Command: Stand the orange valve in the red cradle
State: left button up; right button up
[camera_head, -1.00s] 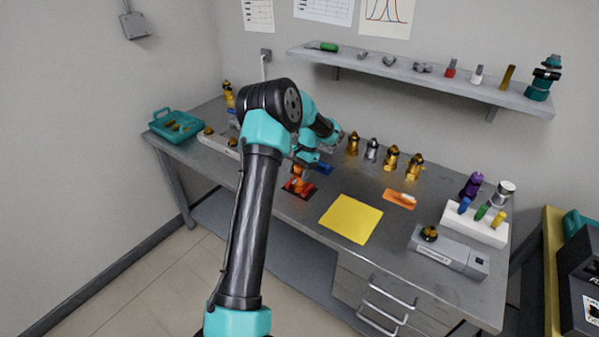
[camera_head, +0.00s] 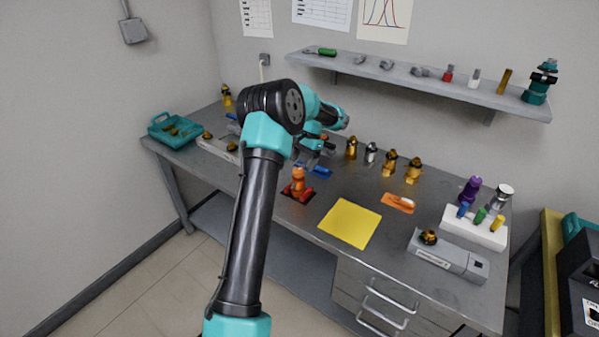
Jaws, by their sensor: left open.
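The orange valve (camera_head: 298,178) stands upright in the red cradle (camera_head: 297,194) on the workbench, just right of my left arm's upper link. My left gripper (camera_head: 312,158) is open and empty. It is above and behind the valve, apart from it, near the blue cradle. Its fingers are small and partly hidden by my arm. My right gripper does not show.
A blue cradle (camera_head: 320,171) lies behind the red one. Several brass and silver valves (camera_head: 389,163) stand along the back. A teal tray (camera_head: 163,137) is at the left.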

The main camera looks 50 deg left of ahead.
pick_arm(q)
jog(key=v, duration=0.6)
dwell(0.5)
